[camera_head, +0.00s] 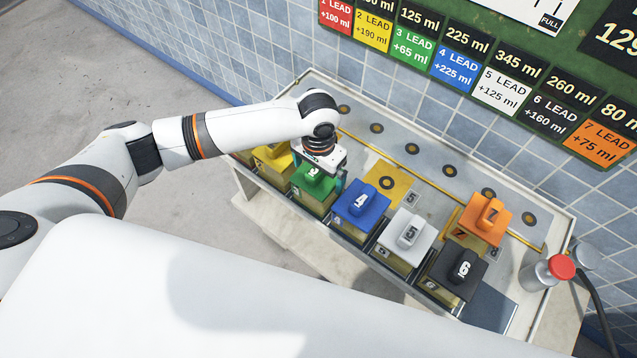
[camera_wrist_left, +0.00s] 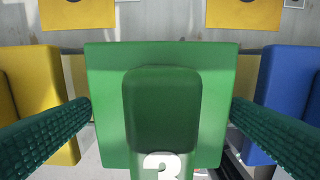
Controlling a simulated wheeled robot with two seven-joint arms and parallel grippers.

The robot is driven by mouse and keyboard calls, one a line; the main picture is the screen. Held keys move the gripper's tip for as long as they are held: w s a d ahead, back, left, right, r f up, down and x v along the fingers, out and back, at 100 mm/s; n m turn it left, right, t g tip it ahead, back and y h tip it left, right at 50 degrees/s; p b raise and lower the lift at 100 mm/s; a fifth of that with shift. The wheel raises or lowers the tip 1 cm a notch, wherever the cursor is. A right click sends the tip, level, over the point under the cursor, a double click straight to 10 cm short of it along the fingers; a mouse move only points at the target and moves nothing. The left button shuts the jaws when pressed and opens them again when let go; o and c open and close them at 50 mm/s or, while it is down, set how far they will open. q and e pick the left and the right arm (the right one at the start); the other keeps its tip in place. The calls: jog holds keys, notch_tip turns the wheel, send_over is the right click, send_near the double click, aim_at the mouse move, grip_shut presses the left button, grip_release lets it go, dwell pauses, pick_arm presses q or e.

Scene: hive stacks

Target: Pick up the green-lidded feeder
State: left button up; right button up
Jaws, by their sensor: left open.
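The green-lidded feeder (camera_head: 314,188) stands in the front row of the table, between the yellow-lidded and blue-lidded feeders. Its lid has a raised handle block and a white 3. In the left wrist view the green lid (camera_wrist_left: 107,120) fills the middle of the picture. My left gripper (camera_head: 324,172) is over this feeder, pointing down. In the left wrist view my left gripper (camera_wrist_left: 160,112) is open, one textured finger on each side of the lid. I cannot tell if the fingers touch it. My right gripper is not in view.
The yellow-lidded feeder (camera_head: 272,155) and the blue-lidded feeder (camera_head: 362,202) stand close on either side. White (camera_head: 404,230), black (camera_head: 459,268) and orange (camera_head: 485,217) feeders are further right. A red-topped can (camera_head: 561,268) stands at the right end. A tiled wall is behind.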

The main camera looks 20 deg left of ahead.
pick_arm(q)
jog(key=c, duration=1.3)
notch_tip(320, 180, up, 10)
jog(key=shift+r+p, duration=0.1)
jog(key=shift+p, duration=0.4)
